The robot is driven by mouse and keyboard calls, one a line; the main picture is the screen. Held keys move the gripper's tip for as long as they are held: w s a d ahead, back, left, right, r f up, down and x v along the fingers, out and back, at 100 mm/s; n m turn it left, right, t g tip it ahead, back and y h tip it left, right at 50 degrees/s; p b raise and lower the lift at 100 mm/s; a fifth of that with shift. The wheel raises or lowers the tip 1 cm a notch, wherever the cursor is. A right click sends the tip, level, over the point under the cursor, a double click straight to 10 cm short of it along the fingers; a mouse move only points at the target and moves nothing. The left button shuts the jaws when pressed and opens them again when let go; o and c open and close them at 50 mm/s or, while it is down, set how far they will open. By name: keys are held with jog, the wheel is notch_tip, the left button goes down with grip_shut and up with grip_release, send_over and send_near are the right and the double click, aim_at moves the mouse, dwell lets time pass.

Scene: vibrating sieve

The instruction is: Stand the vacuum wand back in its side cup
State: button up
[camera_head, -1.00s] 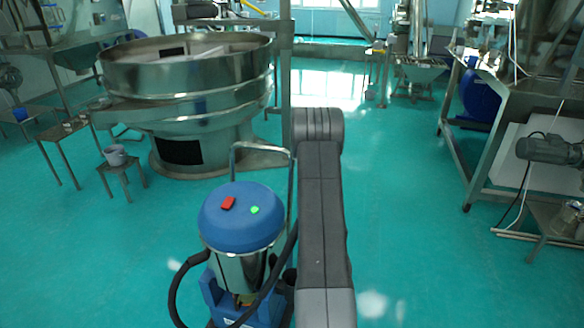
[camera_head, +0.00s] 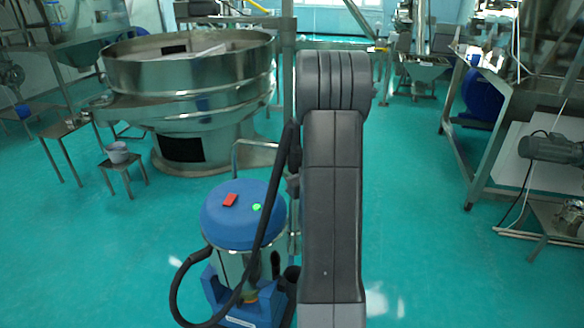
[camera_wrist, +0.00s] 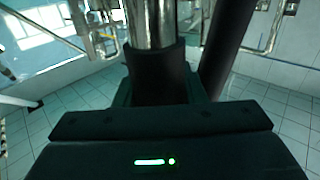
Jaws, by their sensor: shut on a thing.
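In the head view the wand's dark end (camera_head: 294,145) shows beside my arm, above the vacuum; the rest is hidden behind the arm. A dark round opening at the vacuum's right side (camera_head: 291,273) looks like the side cup, partly hidden by my arm.
A black hose (camera_head: 262,230) loops from the vacuum up to the wand and crosses the lid; it seems to show in the wrist view (camera_wrist: 228,45). The large round sieve (camera_head: 190,75) stands behind. A small stool (camera_head: 121,163) is left.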

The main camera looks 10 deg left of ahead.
aim_at(292, 203)
notch_tip(292, 203, down, 10)
jog(key=b, duration=0.3)
jog(key=shift+r+b, duration=0.2)
jog(key=shift+b, duration=0.65)
dwell(0.5)
jog(key=shift+f+b, duration=0.25)
jog(key=shift+b, duration=0.45)
jog(key=shift+f, duration=0.1)
jog(key=shift+f+b, duration=1.2)
jog(key=shift+b, duration=0.3)
jog(key=shift+f+b, duration=1.95)
jog(key=shift+b, duration=0.5)
